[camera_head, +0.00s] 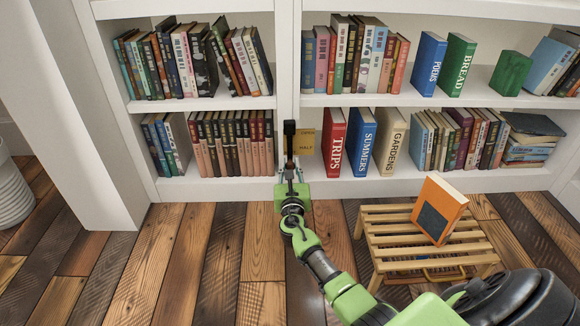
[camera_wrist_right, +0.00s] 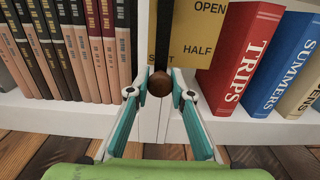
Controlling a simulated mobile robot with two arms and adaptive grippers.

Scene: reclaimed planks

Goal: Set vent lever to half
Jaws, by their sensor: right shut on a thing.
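The vent lever (camera_head: 289,135) is a dark upright bar on the white divider between the bookcase bays. In the right wrist view its black shaft (camera_wrist_right: 162,35) comes down to a round brown knob (camera_wrist_right: 160,84). A tan label plate (camera_head: 305,142) beside it reads OPEN above HALF; in the right wrist view the plate (camera_wrist_right: 200,30) is partly behind the shaft. My right gripper (camera_head: 290,172), with teal and white fingers (camera_wrist_right: 159,88), is shut on the knob at the lever's lower end. My left gripper is in neither view.
Books fill the shelves on both sides, with the red TRIPS book (camera_head: 333,140) close right of the plate. A slatted wooden stool (camera_head: 390,240) with an orange book (camera_head: 440,210) stands at right. The plank floor (camera_head: 180,260) at left is clear.

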